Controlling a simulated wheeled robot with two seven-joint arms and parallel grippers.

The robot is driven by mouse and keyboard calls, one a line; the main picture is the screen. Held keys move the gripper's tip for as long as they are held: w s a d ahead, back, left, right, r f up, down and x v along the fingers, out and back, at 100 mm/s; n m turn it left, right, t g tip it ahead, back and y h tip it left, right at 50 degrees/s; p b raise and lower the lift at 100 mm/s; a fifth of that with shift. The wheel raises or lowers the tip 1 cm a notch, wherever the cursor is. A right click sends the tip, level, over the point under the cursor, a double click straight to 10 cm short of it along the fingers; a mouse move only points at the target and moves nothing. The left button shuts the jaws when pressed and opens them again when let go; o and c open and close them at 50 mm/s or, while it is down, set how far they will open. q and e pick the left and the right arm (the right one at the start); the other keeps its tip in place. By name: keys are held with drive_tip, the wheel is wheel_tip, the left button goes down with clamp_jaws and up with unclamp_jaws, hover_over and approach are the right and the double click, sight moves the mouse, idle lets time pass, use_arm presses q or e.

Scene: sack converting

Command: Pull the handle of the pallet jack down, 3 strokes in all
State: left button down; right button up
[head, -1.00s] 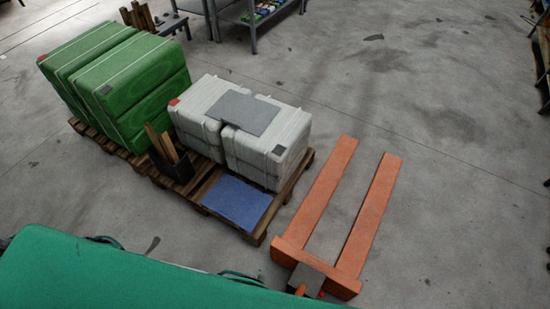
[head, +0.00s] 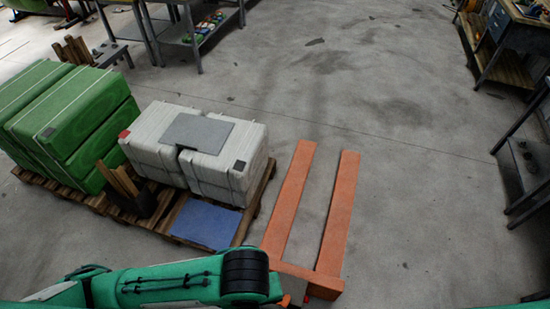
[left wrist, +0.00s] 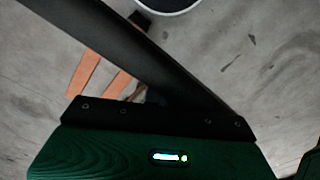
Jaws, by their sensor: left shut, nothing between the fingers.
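The orange pallet jack (head: 338,220) stands on the floor at the lower middle right of the head view, its two forks pointing away from me. Its near end is partly covered by my green arm, and I cannot make out its handle. Parts of the orange forks (left wrist: 86,74) also show in the left wrist view, behind a dark part of my gripper. My left gripper (left wrist: 140,60) shows as dark parts in the left wrist view; it is shut and empty. Its fingertips are not clear. My right gripper is in neither view.
A wooden pallet (head: 262,190) left of the forks carries white blocks (head: 215,165) and a blue sheet (head: 206,224). Green stacked blocks (head: 70,115) stand farther left. Workbenches (head: 510,50) line the right edge. Floor beyond and right of the forks is clear.

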use_arm(q)
drive_tip(key=shift+w, duration=0.2)
drive_tip(key=shift+r, duration=0.1)
drive_tip(key=w+d+r, duration=0.1)
drive_tip(key=w+d, duration=0.1)
drive_tip(key=w, duration=0.4)
drive_tip(key=shift+w+r, duration=0.25)
drive_tip(key=shift+r, duration=0.1)
drive_tip(key=shift+d, duration=0.1)
drive_tip(key=shift+w, duration=0.1)
drive_tip(key=w+d+r, duration=0.1)
drive_tip(key=w+d, duration=0.1)
drive_tip(key=w, duration=0.4)
drive_tip(key=shift+w, duration=0.15)
